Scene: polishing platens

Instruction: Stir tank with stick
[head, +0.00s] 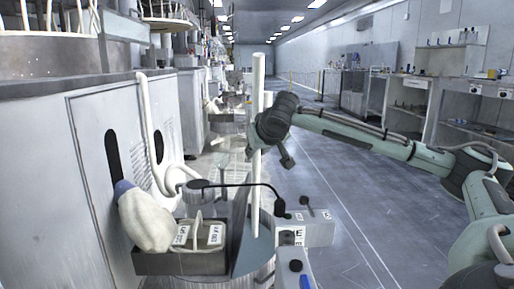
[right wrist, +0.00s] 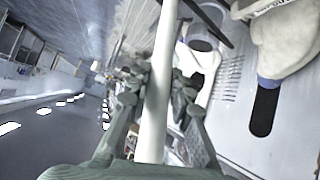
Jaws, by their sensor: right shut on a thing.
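A long white stick (head: 257,190) stands nearly upright in the middle of the head view. My right gripper (head: 256,137) is shut around its middle, with its arm coming in from the right. In the right wrist view, the stick (right wrist: 158,90) runs between the two fingers of the gripper (right wrist: 158,105). A round grey metal tank (head: 256,270) is below the stick at the bottom of the head view. The stick's lower end is over or inside the tank's mouth; I cannot tell how deep. My left gripper is not in view.
A dark box (head: 180,262) with labelled containers and a pale cloth bag (head: 145,219) stand left of the tank. A grey control box (head: 305,229) is on its right. A metal cabinet (head: 90,150) lines the left. The floor (head: 375,220) to the right is clear.

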